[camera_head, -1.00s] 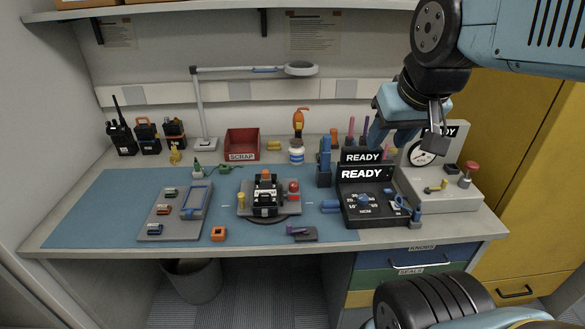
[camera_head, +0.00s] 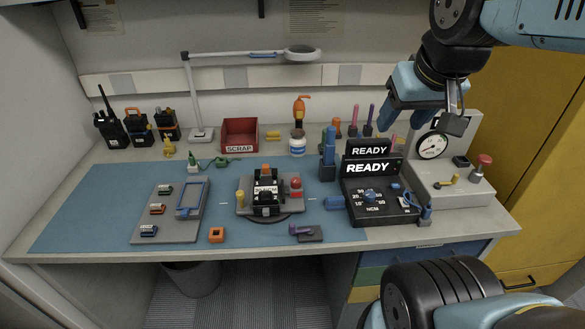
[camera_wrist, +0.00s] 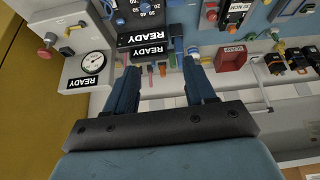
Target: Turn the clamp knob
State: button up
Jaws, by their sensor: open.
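A radio fixture (camera_head: 271,211) stands at the middle of the blue mat with a black radio (camera_head: 265,194) in it. The fixture has a red knob (camera_head: 296,184) on its right and a yellow knob (camera_head: 240,198) on its left. I cannot tell for certain which is the clamp knob. My gripper (camera_head: 408,112) is raised at the right, above the back of the READY tester, well away from the fixture. In the wrist view my gripper (camera_wrist: 161,66) is open with nothing between its fingers.
A black READY torque tester (camera_head: 383,212) and a grey gauge box (camera_head: 458,190) with a red mushroom button stand at the right. A lamp (camera_head: 200,132), a red SCRAP bin (camera_head: 240,136) and radios line the back. A parts tray (camera_head: 158,232) lies at left.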

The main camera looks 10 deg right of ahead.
jog(key=n+g, duration=0.6)
jog(key=n, duration=1.4)
send_over(296, 180)
notch_tip(296, 180, down, 12)
jog(key=f, duration=0.1)
notch_tip(296, 180, down, 13)
jog(key=shift+f, duration=0.15)
